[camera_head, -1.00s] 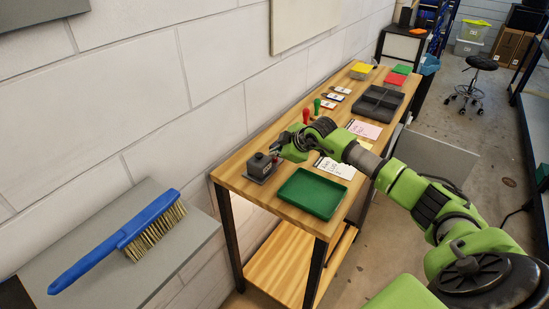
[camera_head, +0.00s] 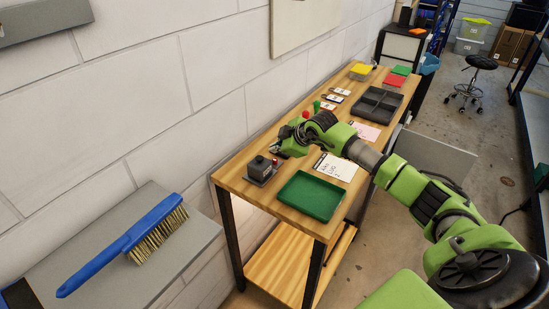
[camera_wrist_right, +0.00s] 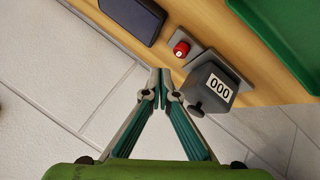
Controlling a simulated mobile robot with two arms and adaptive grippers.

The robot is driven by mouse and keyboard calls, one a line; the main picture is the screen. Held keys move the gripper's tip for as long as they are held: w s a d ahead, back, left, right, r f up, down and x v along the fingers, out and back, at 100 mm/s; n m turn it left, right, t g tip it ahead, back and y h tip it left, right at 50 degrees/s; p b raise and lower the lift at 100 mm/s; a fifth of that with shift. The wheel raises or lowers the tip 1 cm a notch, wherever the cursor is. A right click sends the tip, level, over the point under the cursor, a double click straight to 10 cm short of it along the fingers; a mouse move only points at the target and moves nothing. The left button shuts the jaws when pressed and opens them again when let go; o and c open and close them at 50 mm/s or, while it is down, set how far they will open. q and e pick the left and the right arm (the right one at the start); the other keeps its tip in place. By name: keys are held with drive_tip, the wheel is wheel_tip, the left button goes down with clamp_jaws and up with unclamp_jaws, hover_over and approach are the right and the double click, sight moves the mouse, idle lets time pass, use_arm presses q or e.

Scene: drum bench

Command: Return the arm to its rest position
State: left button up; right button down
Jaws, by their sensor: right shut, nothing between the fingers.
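My right arm (camera_head: 400,180) reaches from the lower right over the wooden bench (camera_head: 240,181). My right gripper (camera_head: 279,150) is just behind a dark grey device (camera_head: 260,167), apart from it in the right wrist view. There the right gripper (camera_wrist_right: 160,74) is shut, fingertips together and empty, over the bench edge and wall. The device (camera_wrist_right: 211,88) shows a white "000" label, with a small red round piece (camera_wrist_right: 181,48) beside it. My left gripper is not in view.
A green tray (camera_head: 312,195) lies at the bench front, beside white and pink papers. A grey divided tray (camera_head: 377,104) and coloured bins stand farther back. A blue brush (camera_head: 130,240) lies on a grey surface at left. The white wall runs close behind the bench.

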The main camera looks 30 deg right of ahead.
wheel_tip(320, 180, up, 5)
drive_tip(key=shift+f+p, duration=0.2)
drive_tip(key=shift+p, duration=1.05)
